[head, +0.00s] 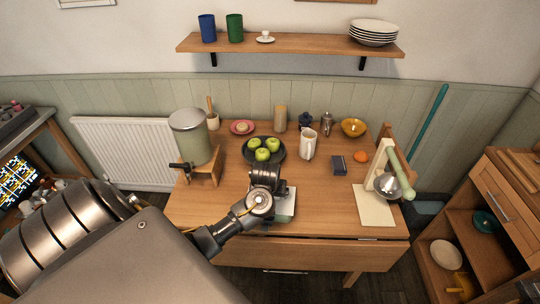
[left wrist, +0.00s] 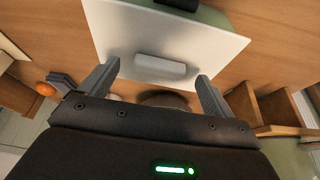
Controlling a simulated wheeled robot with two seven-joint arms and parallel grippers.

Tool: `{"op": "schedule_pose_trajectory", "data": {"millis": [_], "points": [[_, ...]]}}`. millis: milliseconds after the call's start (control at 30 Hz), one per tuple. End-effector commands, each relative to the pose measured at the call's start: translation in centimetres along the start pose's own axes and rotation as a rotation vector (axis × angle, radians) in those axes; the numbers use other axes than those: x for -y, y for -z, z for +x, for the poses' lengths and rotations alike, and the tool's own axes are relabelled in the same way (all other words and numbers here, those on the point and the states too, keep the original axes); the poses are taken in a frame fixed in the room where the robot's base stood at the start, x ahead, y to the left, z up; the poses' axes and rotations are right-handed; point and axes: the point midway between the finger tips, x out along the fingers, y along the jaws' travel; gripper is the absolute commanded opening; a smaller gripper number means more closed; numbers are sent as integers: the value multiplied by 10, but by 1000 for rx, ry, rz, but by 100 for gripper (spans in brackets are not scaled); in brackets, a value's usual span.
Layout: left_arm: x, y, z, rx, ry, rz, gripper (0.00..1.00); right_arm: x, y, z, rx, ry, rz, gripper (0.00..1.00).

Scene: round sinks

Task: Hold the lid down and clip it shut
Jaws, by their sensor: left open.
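A box with a pale lid (head: 290,191) and pale green body (head: 285,213) sits near the front middle of the wooden table, partly hidden by my left gripper (head: 264,182). In the left wrist view the flat white lid (left wrist: 115,32) has a raised light grey bar (left wrist: 160,68) near its edge. A strip of the green body (left wrist: 212,14) shows beyond the lid, with a dark part at the top edge. My left gripper (left wrist: 157,84) is open and empty, its fingers spread to either side of the bar. I cannot tell whether they touch the lid. My right gripper is not in view.
A dark plate of green apples (head: 245,153) lies just behind my left gripper. A drinks urn (head: 189,137) stands at left.

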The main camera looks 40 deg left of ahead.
Motion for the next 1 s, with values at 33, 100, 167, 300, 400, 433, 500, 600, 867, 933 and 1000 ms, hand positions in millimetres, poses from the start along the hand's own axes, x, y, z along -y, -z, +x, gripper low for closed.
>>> {"op": "schedule_pose_trajectory", "data": {"millis": [33, 100, 167, 300, 400, 433, 500, 600, 867, 933, 1000], "points": [[-1, -1, 6, 2, -1, -1, 89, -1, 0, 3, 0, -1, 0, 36], [0, -1, 10, 1, -1, -1, 89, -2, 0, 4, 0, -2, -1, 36], [0, -1, 12, 1, -1, 1, 89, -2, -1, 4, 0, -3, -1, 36], [0, 0, 14, 1, 0, 2, 89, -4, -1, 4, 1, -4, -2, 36], [0, 0, 14, 1, 0, 2, 89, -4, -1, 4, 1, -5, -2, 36], [0, 0, 14, 1, 0, 2, 89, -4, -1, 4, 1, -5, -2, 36], [0, 0, 14, 1, 0, 2, 85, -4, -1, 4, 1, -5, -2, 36], [0, 0, 14, 1, 0, 2, 72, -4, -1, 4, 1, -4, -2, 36], [0, 0, 14, 1, 0, 2, 40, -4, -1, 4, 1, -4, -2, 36], [0, 0, 14, 1, 0, 2, 40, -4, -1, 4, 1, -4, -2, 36], [0, 0, 14, 1, 0, 2, 40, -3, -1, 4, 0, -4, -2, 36]]}}
